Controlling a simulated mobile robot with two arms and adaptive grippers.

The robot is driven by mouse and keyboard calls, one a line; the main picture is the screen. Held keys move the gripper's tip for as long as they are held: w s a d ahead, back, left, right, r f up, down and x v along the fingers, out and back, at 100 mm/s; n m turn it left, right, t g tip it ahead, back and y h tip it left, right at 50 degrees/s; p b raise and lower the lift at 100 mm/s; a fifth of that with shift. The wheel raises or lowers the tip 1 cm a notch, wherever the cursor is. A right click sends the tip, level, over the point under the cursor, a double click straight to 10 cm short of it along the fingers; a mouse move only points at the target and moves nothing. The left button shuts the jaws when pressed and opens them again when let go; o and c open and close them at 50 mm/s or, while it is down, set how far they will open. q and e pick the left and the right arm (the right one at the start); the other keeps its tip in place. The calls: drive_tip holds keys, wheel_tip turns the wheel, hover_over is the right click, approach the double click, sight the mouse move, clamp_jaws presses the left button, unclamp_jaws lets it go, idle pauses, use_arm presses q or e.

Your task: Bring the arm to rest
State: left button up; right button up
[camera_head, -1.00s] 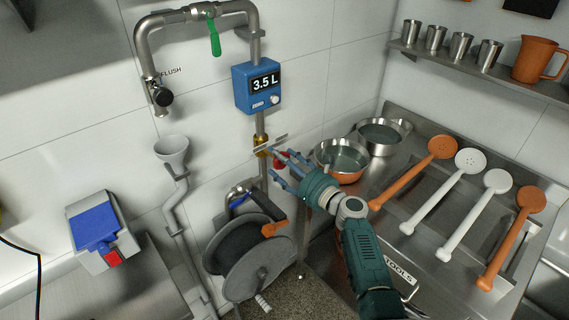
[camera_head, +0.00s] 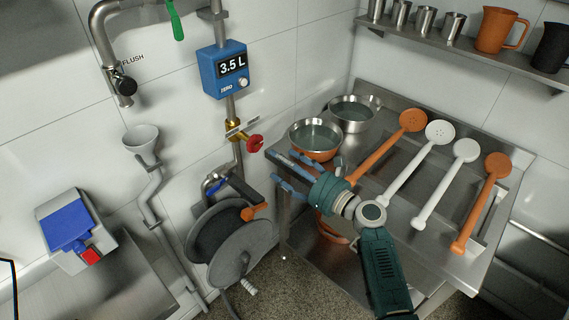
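My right arm, green with grey joints, comes in from the lower right. Its gripper (camera_head: 272,167) has blue-grey fingers spread apart, with nothing seen between them. It points up and left, in front of the left end of the steel table (camera_head: 350,262). The red valve handle (camera_head: 255,143) on the brass valve (camera_head: 233,130) is above and left of the fingertips, with a gap between them in the picture. The blue meter (camera_head: 224,70) above the valve reads 3.5 L. My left gripper is not in view.
An orange-sided pan (camera_head: 315,150) and a steel pan (camera_head: 354,127) stand just behind the gripper. Orange and white ladles lie across the table. A hose reel (camera_head: 230,245) is at left of the gripper. Cups and jugs stand on the wall shelf (camera_head: 400,48).

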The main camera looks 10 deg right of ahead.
drive_tip(key=shift+f, duration=0.1)
drive_tip(key=s+d+f+n+g+h+b, duration=0.1)
drive_tip(key=s+f+n+g+h, duration=0.2)
drive_tip(key=s+f, duration=0.75)
drive_tip(key=s+d+f+n+g+h, duration=0.25)
drive_tip(key=f+n, duration=0.25)
drive_tip(key=f, duration=1.3)
drive_tip(key=s+d+f+n+g+h+b, duration=0.15)
drive_tip(key=s+f+n, duration=0.5)
drive_tip(key=f, duration=0.75)
use_arm(q)
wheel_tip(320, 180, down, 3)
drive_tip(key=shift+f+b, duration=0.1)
drive_tip(key=shift+b, duration=0.25)
use_arm(e)
drive_tip(key=s+d+f+n+g+h, duration=0.1)
drive_tip(key=s+f+n, duration=0.4)
drive_tip(key=s, duration=0.7)
drive_tip(key=s+d+f+n+g+h, duration=0.1)
drive_tip(key=s+d+f+n+g, duration=0.2)
drive_tip(key=s, duration=1)
drive_tip(key=s+d+f+n+g+h, duration=0.1)
drive_tip(key=s+d+f+n+g, duration=0.1)
drive_tip(key=s+f+n, duration=0.7)
drive_tip(key=s+d, duration=0.1)
drive_tip(key=s, duration=0.3)
drive_tip(key=shift+s+d+f+g+h, duration=0.15)
drive_tip(key=shift+f+g+h, duration=0.15)
drive_tip(key=shift+f, duration=0.1)
